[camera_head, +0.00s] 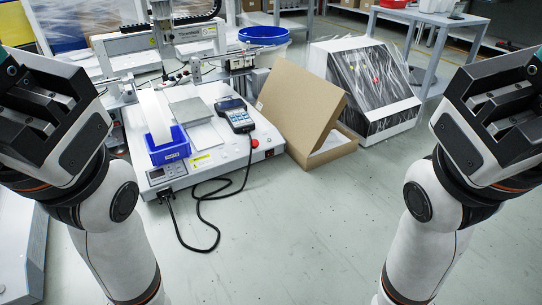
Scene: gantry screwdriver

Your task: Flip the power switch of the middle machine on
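A white gantry screwdriver machine (225,155) stands left of the middle of the picture. On it are a blue bin (167,148) with a white part, a handheld control pendant (236,114) and a red button (255,143) near the front right corner. A small display panel (166,172) is on its front left. My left gripper (40,112) is raised at the left edge and my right gripper (502,112) at the right edge. Both are apart from the machine; whether their fingers are open is unclear.
A similar machine (160,42) stands behind. An open cardboard box (300,110) leans right of the near machine, beside a plastic-wrapped black-and-white unit (375,80). A black cable (200,215) loops onto the floor. The floor (300,240) in front is otherwise clear.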

